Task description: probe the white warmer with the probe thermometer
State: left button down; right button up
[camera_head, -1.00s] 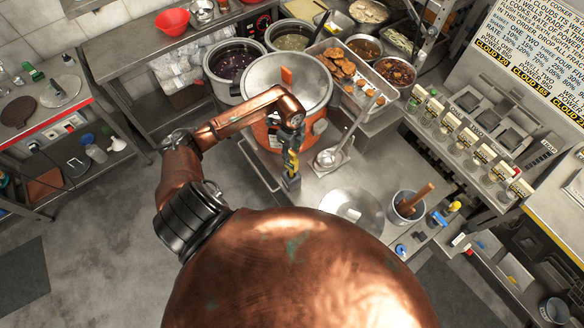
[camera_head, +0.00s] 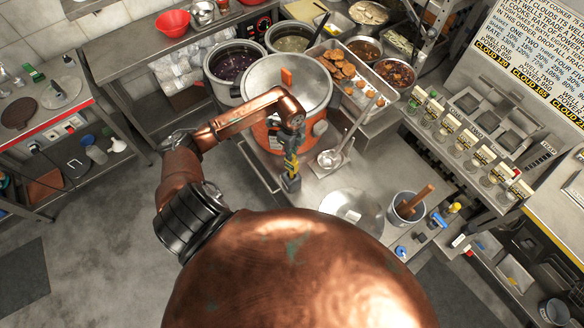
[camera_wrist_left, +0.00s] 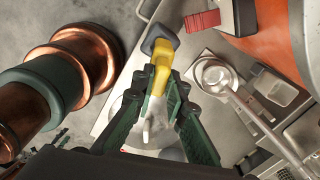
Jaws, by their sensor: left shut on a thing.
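My left gripper (camera_head: 291,158) is shut on the yellow-and-grey probe thermometer (camera_head: 291,182), in front of the orange warmer (camera_head: 268,136). In the left wrist view the green fingers (camera_wrist_left: 163,84) close on the thermometer's yellow body (camera_wrist_left: 161,56), with its dark grey end beyond the fingertips. A pale metal piece shows between the fingers; I cannot tell whether it is the probe. Two pale-bodied warmers stand behind: one with dark purple contents (camera_head: 233,62), one with greenish contents (camera_head: 291,37). I cannot tell which one is the white warmer. My right gripper is out of view.
A metal lid (camera_head: 283,84) with an orange handle covers the orange warmer. A ladle (camera_head: 330,158) rests on a tray right of my gripper. A food tray (camera_head: 352,108), a round lid (camera_head: 345,208) and a grey pot (camera_head: 408,208) crowd the counter.

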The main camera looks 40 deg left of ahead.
pick_arm(q)
jog(key=shift+r+p, duration=2.35)
jog(key=shift+r, duration=0.9)
notch_tip(320, 180, up, 7)
jog(key=p, duration=0.5)
jog(key=shift+r, duration=0.15)
